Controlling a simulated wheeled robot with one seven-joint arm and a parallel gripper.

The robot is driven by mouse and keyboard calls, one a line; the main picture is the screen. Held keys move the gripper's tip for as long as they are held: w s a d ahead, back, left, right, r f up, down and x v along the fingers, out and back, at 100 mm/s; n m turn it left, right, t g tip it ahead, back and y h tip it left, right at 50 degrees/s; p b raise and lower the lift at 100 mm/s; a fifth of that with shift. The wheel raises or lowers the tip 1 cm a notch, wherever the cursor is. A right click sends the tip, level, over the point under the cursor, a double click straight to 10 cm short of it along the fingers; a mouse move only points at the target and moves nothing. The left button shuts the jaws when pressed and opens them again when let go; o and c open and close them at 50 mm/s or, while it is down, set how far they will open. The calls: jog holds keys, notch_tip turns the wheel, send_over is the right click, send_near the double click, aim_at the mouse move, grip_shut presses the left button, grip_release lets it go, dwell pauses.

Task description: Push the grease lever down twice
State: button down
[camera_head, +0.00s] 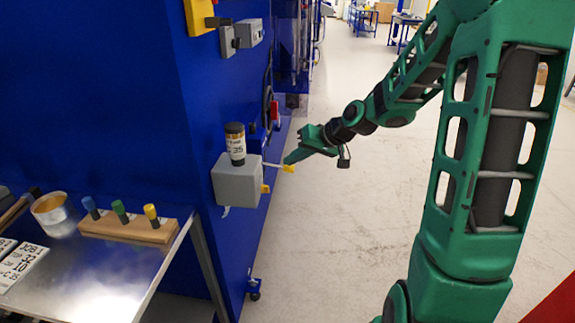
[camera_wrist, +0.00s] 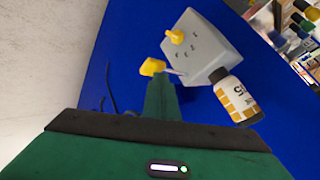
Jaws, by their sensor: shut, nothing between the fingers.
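The grease lever is a thin rod with a yellow knob (camera_head: 289,168), sticking out to the right from a grey box (camera_head: 236,182) on the blue machine wall. A dark-capped cartridge (camera_head: 236,145) stands on the box. My gripper (camera_head: 291,158) is shut and empty, its tip right at the knob. In the wrist view the fingertips (camera_wrist: 160,78) are just beside the yellow knob (camera_wrist: 152,67); I cannot tell whether they touch. The grey box (camera_wrist: 205,50) and the cartridge (camera_wrist: 237,100) lie beyond. The rod is partly hidden behind the fingers there.
A steel table (camera_head: 105,262) at the lower left holds a wooden block (camera_head: 128,229) with coloured-handled tools, a round tin (camera_head: 54,214) and white number plates (camera_head: 20,264). A grey switch box (camera_head: 249,33) is on the blue wall above. The floor to the right is clear.

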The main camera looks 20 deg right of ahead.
jog(key=shift+f, duration=0.5)
dwell(0.5)
dwell(0.5)
jog(key=shift+r, duration=1.8)
notch_tip(320, 180, up, 5)
dwell(0.5)
